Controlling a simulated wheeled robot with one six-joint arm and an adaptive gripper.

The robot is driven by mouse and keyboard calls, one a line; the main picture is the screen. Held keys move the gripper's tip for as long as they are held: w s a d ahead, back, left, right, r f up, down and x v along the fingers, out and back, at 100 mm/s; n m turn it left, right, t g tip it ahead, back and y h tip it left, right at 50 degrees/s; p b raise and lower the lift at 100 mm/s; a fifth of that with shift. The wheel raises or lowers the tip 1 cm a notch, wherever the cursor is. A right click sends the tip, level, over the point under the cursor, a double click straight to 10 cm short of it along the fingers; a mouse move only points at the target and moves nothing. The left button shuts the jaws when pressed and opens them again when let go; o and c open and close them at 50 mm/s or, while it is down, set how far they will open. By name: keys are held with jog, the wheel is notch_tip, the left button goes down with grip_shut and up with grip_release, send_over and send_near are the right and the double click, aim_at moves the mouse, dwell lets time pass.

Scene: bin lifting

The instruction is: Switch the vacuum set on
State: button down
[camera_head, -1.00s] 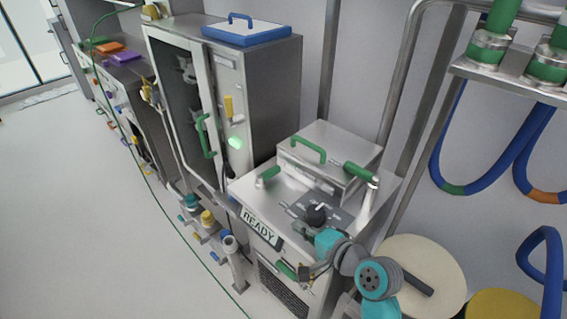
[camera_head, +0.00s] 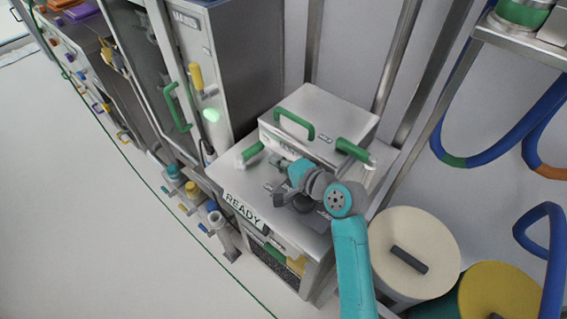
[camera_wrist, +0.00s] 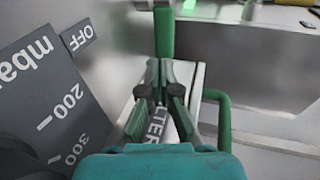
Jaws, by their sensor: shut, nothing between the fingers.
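The vacuum set (camera_head: 225,180) is a steel cabinet with a READY sign (camera_head: 242,208) on its front edge. My gripper (camera_head: 281,163) is over its top, shut and empty, pointing left. A green lever (camera_head: 251,153) is at the top's left side, and a second green lever (camera_head: 355,151) is at the right. In the wrist view, the shut fingers (camera_wrist: 160,68) point at an upright green bar (camera_wrist: 164,35); I cannot tell whether they touch. A grey mbar scale (camera_wrist: 55,95) and an OFF plate (camera_wrist: 78,37) are left of them. My arm largely hides the dial's knob.
A box (camera_head: 330,115) with a green handle (camera_head: 295,124) stands at the back of the top. A tall cabinet (camera_head: 245,60) with a green light stands left. Round drums (camera_head: 420,235) stand right, below blue hoses (camera_head: 500,150). The floor (camera_head: 90,220) at left is clear.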

aim_at(259, 150)
jog(key=shift+x, duration=2.55)
jog(key=shift+a, duration=0.1)
jog(key=shift+w+a, duration=0.35)
jog(key=shift+w, duration=0.15)
jog(key=shift+r, duration=0.1)
jog(key=shift+d, duration=0.1)
